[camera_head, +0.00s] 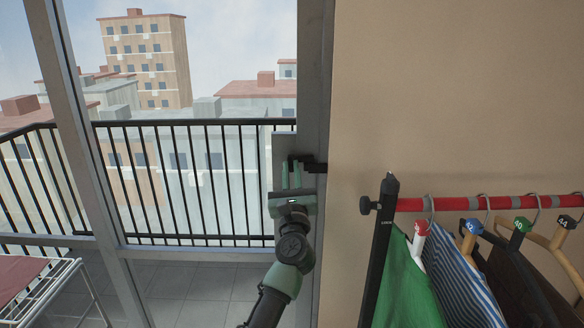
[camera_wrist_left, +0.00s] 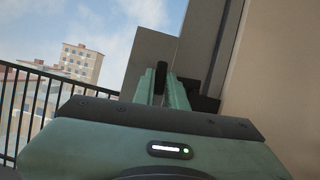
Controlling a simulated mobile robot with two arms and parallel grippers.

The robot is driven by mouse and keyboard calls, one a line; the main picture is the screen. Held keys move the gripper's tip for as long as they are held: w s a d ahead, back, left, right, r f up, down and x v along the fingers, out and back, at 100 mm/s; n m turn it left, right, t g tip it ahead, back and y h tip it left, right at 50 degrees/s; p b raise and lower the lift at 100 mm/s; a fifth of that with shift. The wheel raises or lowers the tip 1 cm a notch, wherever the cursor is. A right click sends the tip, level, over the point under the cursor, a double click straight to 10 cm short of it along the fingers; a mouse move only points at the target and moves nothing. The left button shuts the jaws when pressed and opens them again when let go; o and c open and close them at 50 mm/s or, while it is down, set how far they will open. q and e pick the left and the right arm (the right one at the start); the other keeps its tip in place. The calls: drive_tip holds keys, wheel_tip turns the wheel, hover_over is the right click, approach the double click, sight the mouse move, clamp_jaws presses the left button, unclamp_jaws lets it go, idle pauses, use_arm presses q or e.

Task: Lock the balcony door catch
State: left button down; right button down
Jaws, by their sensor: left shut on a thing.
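The balcony door catch (camera_head: 314,168) is a small black piece on the grey metal door frame (camera_head: 314,80), right of centre in the head view. My left gripper (camera_head: 291,166) reaches up to it from below, its green fingers close together. In the left wrist view the fingertips (camera_wrist_left: 165,72) are shut on a dark part of the catch (camera_wrist_left: 205,103), against a grey plate (camera_wrist_left: 150,55). The fingers hide part of the catch, and I cannot tell whether it is locked. My right gripper is not in view.
A beige wall (camera_head: 450,90) stands right of the frame. A red clothes rail (camera_head: 455,203) with hanging garments and a black post (camera_head: 382,245) is close on the right. A drying rack (camera_head: 62,277) stands lower left. The black balcony railing (camera_head: 185,123) is beyond the glass.

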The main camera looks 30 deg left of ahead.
use_arm(q)
drive_tip(key=shift+m+t+h+p, duration=0.3)
drive_tip(key=shift+m+h, duration=0.2)
drive_tip(key=shift+m, duration=0.6)
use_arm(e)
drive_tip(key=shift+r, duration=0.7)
use_arm(q)
drive_tip(key=c, duration=1.4)
unclamp_jaws()
drive_tip(key=shift+c, duration=0.2)
drive_tip(key=shift+s, duration=0.1)
